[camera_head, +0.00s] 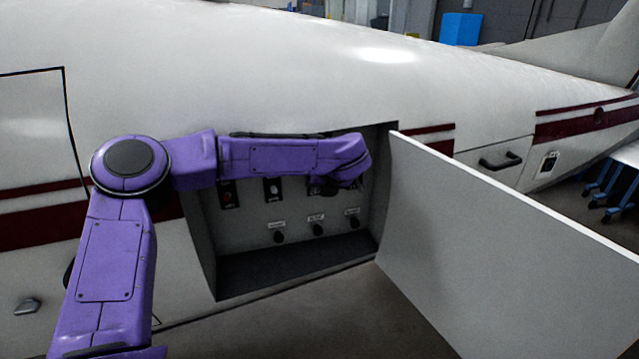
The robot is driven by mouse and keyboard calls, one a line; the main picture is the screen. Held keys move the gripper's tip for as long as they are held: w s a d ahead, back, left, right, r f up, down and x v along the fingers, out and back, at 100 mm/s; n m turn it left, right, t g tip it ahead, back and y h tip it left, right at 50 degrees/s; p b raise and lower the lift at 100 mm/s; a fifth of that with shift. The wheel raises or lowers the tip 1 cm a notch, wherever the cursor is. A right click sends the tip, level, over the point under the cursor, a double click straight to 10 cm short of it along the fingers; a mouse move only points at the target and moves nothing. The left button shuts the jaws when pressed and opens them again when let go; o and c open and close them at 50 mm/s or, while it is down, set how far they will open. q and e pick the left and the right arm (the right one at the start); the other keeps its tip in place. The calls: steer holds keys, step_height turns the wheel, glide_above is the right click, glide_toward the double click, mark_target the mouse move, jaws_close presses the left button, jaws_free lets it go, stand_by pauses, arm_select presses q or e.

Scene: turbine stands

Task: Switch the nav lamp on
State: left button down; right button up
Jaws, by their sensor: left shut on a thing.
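The open compartment (250,275) in the white fuselage holds a control panel (245,222). Its upper row shows a switch with a red part (228,198) and a switch with a white part (272,188). Its lower row has three dark knobs, at left (279,237), middle (318,230) and right (354,222), under small labels too small to read. My left arm reaches across the top of the panel. My left gripper (325,188) is dark and mostly hidden under the wrist, shut at the right part of the upper row. The switch it holds is hidden. I cannot tell which control is the nav lamp's.
The compartment's white door (510,255) stands open to the right and sticks out toward me. A hatch with a dark handle (500,161) is beyond it. The space in front of the lower panel is clear.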

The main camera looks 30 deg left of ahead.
arm_select(q)
steer(key=shift+r, duration=0.1)
arm_select(e)
steer(key=shift+r, duration=0.15)
stand_by(0.3)
arm_select(q)
steer(key=c, duration=1.1)
jaws_free()
